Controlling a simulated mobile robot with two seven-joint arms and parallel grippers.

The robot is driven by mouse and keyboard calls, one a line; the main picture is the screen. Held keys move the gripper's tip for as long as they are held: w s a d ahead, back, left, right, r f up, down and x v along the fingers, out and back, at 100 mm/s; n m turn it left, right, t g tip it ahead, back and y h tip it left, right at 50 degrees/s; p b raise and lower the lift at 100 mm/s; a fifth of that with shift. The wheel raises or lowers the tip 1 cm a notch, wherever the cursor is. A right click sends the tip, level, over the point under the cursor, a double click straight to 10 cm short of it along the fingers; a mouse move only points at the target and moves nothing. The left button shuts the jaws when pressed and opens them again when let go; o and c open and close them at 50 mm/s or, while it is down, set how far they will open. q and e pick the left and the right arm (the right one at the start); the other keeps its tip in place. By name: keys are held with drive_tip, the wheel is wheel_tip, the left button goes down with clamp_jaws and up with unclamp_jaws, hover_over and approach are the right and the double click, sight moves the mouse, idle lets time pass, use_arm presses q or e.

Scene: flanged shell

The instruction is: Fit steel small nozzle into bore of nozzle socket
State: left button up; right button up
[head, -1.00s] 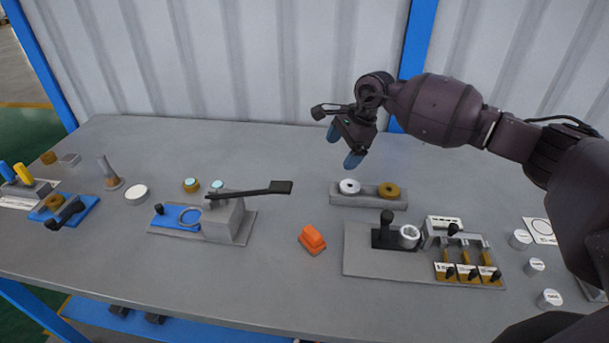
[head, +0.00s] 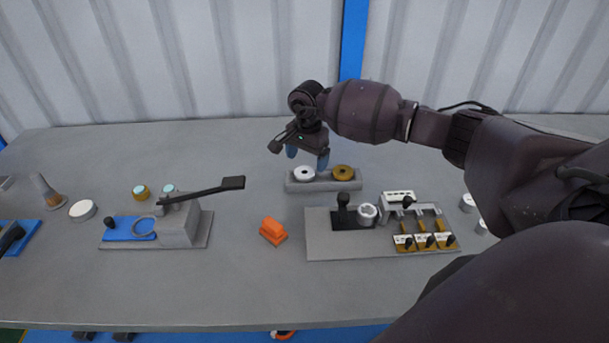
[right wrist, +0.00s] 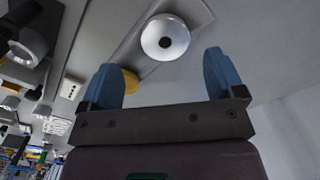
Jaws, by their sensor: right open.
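The steel small nozzle (head: 304,174), a pale silver ring with a dark centre hole, sits at the left of a grey holder (head: 324,186). It also shows in the right wrist view (right wrist: 165,37), beyond the gap between the fingers. What looks like the nozzle socket (head: 367,213) is a pale round ring with a bore, on a grey plate beside a black handled block. My right gripper (head: 307,159) is open and empty, just behind and above the steel nozzle; its blue fingers also show in the right wrist view (right wrist: 165,68). My left gripper is not in view.
A brass ring (head: 343,172) sits beside the steel nozzle. An orange block (head: 273,231) lies in front of the holder. A lever fixture (head: 180,224) stands left, its black lever reaching right. Brass-based switches (head: 430,241) stand right of the socket. The table behind the holder is clear.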

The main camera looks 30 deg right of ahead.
sight(305, 171)
drive_tip(key=shift+w+f, duration=0.15)
drive_tip(key=shift+f, duration=1.05)
drive_tip(key=shift+w+f, duration=0.15)
drive_tip(key=shift+f, duration=1)
drive_tip(key=shift+a, duration=0.1)
drive_tip(key=shift+c, duration=0.2)
drive_tip(key=c, duration=1.1)
drive_tip(key=shift+c, duration=0.2)
drive_tip(key=shift+r, duration=0.15)
